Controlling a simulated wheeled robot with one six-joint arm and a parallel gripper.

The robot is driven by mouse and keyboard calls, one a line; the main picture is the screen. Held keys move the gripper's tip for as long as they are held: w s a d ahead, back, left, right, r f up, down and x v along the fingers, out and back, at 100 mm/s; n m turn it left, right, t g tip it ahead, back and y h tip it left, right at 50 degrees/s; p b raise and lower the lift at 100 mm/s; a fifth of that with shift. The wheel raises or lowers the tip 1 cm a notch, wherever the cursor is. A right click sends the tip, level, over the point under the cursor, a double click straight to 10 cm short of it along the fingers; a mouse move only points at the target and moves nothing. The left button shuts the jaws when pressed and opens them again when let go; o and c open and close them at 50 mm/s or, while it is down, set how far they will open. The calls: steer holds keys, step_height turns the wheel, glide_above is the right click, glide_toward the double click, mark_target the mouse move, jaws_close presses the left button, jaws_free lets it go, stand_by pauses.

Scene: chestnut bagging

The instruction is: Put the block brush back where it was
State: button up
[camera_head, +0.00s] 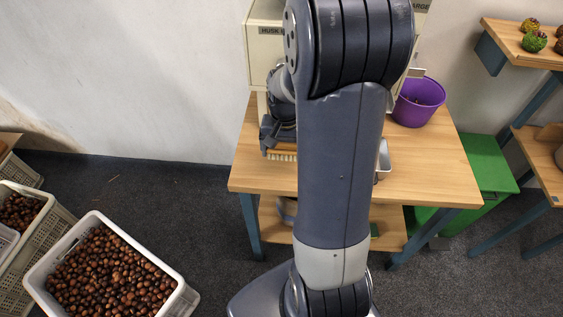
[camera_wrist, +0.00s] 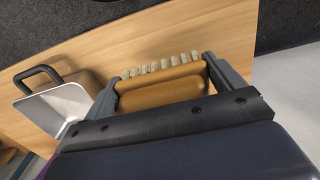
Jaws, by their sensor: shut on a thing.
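The block brush (camera_wrist: 160,92) is in the wrist view, with a wooden back and a row of pale bristles along its far edge. My gripper (camera_wrist: 161,84) is shut on it, one finger at each end of the wooden block. In the head view the brush (camera_head: 282,152) shows just left of my arm, at the left part of the wooden table (camera_head: 250,180), bristles down. My gripper (camera_head: 279,140) is above it there, partly hidden by my arm. I cannot tell whether the bristles touch the table top.
A metal scoop (camera_wrist: 62,105) with a dark handle lies on the table; its edge shows right of my arm (camera_head: 384,160). A purple bucket (camera_head: 418,101) stands at the back right. A cream machine (camera_head: 265,45) is behind. Chestnut crates (camera_head: 178,300) stand on the floor at left.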

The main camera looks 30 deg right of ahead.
mark_target(285, 158)
step_height(285, 158, down, 6)
steer(key=shift+f, duration=0.25)
steer(key=shift+f, duration=0.1)
steer(key=shift+f+b, duration=0.15)
steer(key=shift+b, duration=0.25)
steer(key=o, duration=0.7)
steer(key=shift+r, duration=0.25)
step_height(285, 158, up, 12)
steer(key=shift+r+p, duration=0.1)
steer(key=shift+p, duration=0.7)
